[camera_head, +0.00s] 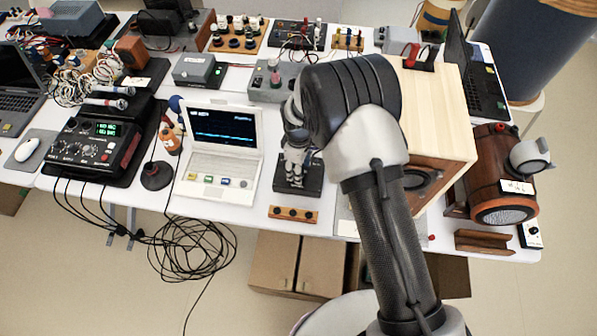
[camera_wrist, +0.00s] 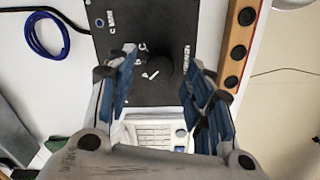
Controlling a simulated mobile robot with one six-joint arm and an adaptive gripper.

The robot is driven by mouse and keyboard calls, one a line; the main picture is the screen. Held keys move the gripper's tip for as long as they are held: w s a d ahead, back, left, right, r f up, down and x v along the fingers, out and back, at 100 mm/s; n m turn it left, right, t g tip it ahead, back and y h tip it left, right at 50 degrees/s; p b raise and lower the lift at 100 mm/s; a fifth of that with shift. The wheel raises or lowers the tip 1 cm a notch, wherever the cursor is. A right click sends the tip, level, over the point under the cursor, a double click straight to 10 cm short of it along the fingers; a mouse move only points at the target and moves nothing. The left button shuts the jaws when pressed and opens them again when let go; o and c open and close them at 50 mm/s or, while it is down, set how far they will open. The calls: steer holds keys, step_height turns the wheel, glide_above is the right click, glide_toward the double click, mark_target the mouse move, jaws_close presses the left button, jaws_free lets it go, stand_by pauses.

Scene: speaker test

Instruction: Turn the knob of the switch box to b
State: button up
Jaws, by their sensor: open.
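The switch box is a black box with white lettering (camera_head: 311,184). In the head view it stands between the white laptop and my arm, and my gripper (camera_head: 296,152) hangs over it, partly hiding it. In the wrist view, the box's black top (camera_wrist: 112,72) fills the upper middle. Its round black knob (camera_wrist: 152,45) stands near the middle of that top, with white letters around it that are hard to read. My gripper (camera_wrist: 161,64) is open, with one blue-padded finger on either side of the knob in the picture. I cannot tell whether either finger touches it.
The white laptop (camera_head: 222,165) stands left of the box. A wooden strip with black knobs (camera_head: 293,214) lies in front, near the table edge. A wooden speaker cabinet (camera_head: 445,120) stands to the right behind my arm. A blue cable coil (camera_wrist: 45,35) shows in the wrist view.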

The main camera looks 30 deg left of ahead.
steer(key=shift+f, duration=1.2)
steer(key=shift+c, duration=0.3)
steer(key=c, duration=1)
